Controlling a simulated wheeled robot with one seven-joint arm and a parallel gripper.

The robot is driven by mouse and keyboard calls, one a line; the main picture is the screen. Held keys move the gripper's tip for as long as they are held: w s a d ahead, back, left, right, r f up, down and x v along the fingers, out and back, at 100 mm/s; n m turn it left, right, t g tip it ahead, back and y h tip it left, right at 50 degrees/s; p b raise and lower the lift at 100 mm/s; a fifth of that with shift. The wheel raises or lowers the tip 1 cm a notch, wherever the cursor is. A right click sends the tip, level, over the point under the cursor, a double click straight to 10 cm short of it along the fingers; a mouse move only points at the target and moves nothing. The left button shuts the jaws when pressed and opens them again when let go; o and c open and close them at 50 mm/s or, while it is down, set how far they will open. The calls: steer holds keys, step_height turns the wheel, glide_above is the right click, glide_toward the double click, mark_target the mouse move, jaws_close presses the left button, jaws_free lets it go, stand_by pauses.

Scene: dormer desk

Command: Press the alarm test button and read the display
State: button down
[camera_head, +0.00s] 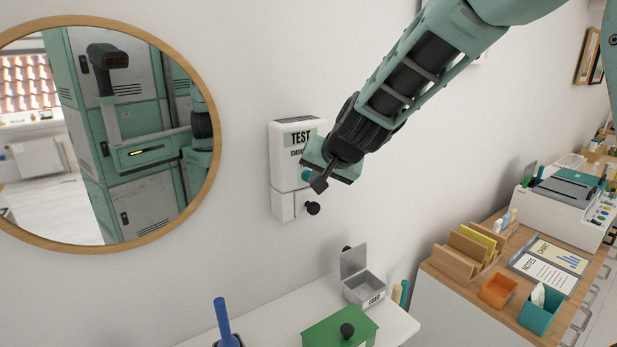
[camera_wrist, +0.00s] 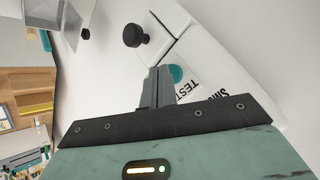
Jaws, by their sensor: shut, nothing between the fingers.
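The alarm (camera_head: 284,160) is a white box on the wall. Its greenish display (camera_head: 300,138) at the top reads "TEST", with dark lettering beginning "SMO" below. A round teal button (camera_head: 306,175) shows low on its front, beside my fingers; in the wrist view the button (camera_wrist: 176,73) is partly hidden by the fingers, next to a printed "TEST" label. My gripper (camera_head: 318,186) is shut and empty, right in front of the alarm's lower face; it also shows in the wrist view (camera_wrist: 158,72). I cannot tell whether the fingertips touch the button.
A black knob (camera_head: 313,208) sticks out from the white part under the alarm, close to my gripper. Below stand an open grey box (camera_head: 364,290) and a green box (camera_head: 340,330) on a white surface. A round mirror (camera_head: 213,130) hangs left. The wall between is bare.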

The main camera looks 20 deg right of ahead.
steer(key=shift+w+a, duration=0.1)
steer(key=shift+w, duration=0.25)
stand_by(0.4)
steer(key=shift+s, duration=0.1)
steer(key=shift+s+d, duration=0.25)
steer(key=shift+s, duration=0.45)
steer(key=shift+s, duration=0.1)
steer(key=s, duration=0.1)
steer(key=s+d, duration=0.1)
steer(key=s, duration=0.2)
steer(key=shift+s+d, duration=0.25)
steer(key=shift+d, duration=0.05)
stand_by(0.6)
